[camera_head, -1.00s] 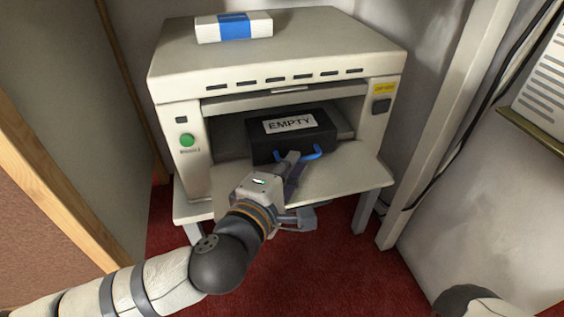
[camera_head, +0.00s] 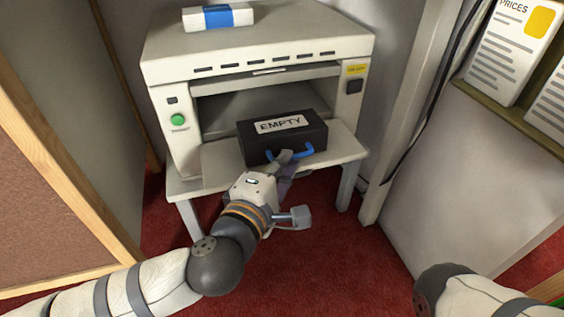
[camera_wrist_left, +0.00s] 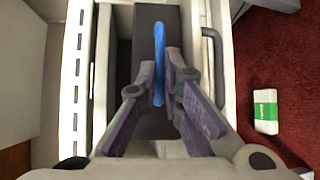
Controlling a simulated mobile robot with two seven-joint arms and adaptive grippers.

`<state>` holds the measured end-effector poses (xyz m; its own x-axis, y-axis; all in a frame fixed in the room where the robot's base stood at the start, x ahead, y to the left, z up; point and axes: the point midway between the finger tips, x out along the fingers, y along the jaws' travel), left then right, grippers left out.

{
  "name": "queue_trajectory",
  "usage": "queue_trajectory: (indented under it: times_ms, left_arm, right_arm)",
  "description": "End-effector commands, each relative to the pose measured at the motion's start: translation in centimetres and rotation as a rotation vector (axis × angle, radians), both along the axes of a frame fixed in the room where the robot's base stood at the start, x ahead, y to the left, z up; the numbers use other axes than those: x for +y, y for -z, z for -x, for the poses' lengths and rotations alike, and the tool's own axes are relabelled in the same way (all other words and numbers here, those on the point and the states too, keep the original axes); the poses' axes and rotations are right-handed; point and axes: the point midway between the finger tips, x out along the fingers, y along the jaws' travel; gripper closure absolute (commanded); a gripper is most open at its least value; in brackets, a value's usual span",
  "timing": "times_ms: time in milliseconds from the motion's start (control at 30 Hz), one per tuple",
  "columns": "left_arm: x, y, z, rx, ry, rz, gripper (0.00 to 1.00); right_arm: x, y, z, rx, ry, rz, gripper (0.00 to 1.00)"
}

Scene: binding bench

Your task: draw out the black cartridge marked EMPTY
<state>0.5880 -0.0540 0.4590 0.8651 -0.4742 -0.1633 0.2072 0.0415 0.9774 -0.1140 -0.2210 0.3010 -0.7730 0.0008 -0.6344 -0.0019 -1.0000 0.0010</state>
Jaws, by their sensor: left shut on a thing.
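The black cartridge (camera_head: 259,151) has a white EMPTY label on top and a blue handle (camera_head: 305,150) on its front. It is outside the opening of the off-white machine (camera_head: 255,50), over the light front ledge (camera_head: 219,167). I cannot tell whether it rests on the ledge or hangs just above. My left gripper (camera_head: 285,158) is shut on the handle at the cartridge's front. In the left wrist view the blue handle (camera_wrist_left: 159,58) stands between my fingers, with the dark cartridge (camera_wrist_left: 148,20) behind. My right gripper is out of view; only part of that arm shows.
A white box with a blue band (camera_head: 193,20) lies on the machine. A green button (camera_head: 178,120) is on its left front. A white packet with a green label (camera_wrist_left: 266,112) lies on the red carpet. Walls and a wood-framed board (camera_head: 40,180) flank the machine; floor in front is clear.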

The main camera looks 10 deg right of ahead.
Motion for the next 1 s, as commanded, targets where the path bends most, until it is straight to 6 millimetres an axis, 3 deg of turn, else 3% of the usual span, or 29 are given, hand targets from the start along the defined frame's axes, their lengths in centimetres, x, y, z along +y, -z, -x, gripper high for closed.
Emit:
queue_trajectory:
  times_ms: [33, 67, 133, 533, 1000]
  left_arm:
    - [0.0, 0.0, 0.0, 0.0, 0.0, 0.0, 1.0]
    - [0.0, 0.0, 0.0, 0.0, 0.0, 0.0, 0.86]
    - [0.0, 0.0, 0.0, 0.0, 0.0, 0.001, 0.7]
    - [0.5, -0.1, 0.8, 0.0, -0.001, -0.001, 0.69]
    - [5.1, -1.7, 9.3, 0.001, 0.0, 0.0, 0.69]
  right_arm:
    - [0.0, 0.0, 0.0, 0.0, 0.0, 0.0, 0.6]
    - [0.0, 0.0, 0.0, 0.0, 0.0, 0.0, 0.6]
    - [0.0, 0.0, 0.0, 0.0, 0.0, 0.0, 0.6]
    - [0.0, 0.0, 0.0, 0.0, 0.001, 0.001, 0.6]
    - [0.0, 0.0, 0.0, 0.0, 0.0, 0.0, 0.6]
